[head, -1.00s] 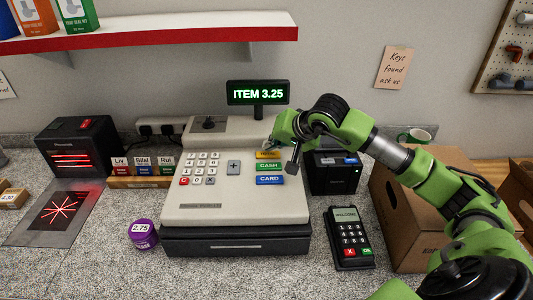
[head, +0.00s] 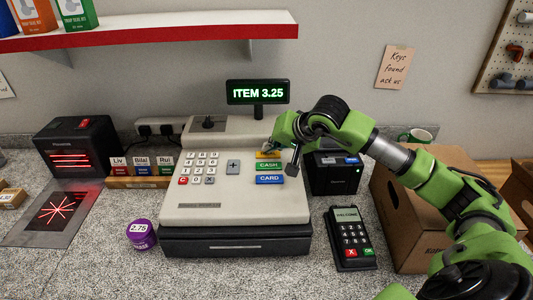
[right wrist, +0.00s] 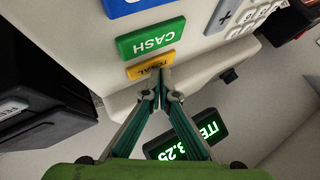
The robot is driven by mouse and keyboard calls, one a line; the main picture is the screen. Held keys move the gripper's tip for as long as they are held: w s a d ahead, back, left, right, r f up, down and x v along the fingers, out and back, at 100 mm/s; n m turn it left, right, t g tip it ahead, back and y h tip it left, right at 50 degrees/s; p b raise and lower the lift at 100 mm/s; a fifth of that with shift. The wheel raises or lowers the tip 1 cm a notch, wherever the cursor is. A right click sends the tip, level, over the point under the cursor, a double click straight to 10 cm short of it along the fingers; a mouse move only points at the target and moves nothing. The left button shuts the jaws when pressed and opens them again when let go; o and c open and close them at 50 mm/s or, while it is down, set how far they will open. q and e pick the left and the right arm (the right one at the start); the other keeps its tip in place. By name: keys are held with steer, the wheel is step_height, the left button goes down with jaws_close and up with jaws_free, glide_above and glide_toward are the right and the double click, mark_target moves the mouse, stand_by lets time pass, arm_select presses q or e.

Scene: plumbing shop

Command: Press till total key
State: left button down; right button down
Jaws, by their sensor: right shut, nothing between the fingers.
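The cream till (head: 240,205) stands on the counter, and its display (head: 258,92) reads ITEM 3.25. The yellow total key (right wrist: 147,68) is at the top of a column, above the green CASH key (head: 268,166) and the blue CARD key (head: 269,180). My right gripper (right wrist: 162,80) is shut and empty, with its fingertips right at the edge of the total key. I cannot tell whether they touch or press it. In the head view the gripper (head: 270,147) partly hides the total key. My left gripper is out of view.
A purple-lidded tub (head: 141,234) is left of the till. A red-edged shelf (head: 160,32) hangs above.

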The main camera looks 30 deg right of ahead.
mark_target(270, 155)
steer(key=shift+f, duration=0.1)
stand_by(0.3)
steer(key=shift+r, duration=0.55)
steer(key=shift+r+p, duration=1.75)
steer(key=shift+r, duration=1.25)
